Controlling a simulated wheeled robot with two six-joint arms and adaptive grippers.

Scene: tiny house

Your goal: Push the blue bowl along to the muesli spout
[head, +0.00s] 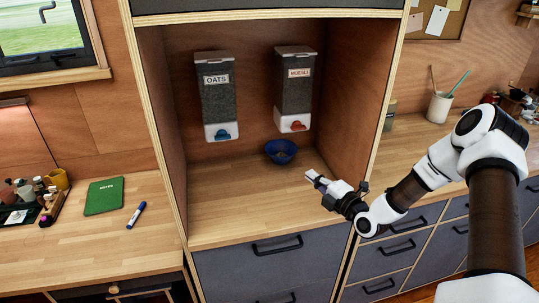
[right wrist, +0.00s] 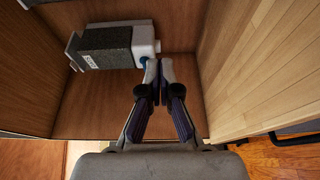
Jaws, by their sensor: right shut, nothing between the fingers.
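The blue bowl (head: 281,151) stands upright on the wooden niche floor, below the muesli dispenser (head: 295,83) and slightly left of its red-knobbed spout (head: 292,124) in the picture. I cannot tell whether it is exactly under the spout. My right gripper (head: 313,177) is shut and empty, low over the niche floor, in front and to the right of the bowl and apart from it. Its closed fingers (right wrist: 159,68) show in the right wrist view, where I cannot make out the bowl. My left gripper is not in view.
The oats dispenser (head: 219,95) with a blue knob hangs left of the muesli. The niche has wooden side walls; its right wall (head: 360,80) stands close to my right arm. The niche floor (head: 235,200) left of the bowl is clear. A cup (head: 440,107) stands on the right counter.

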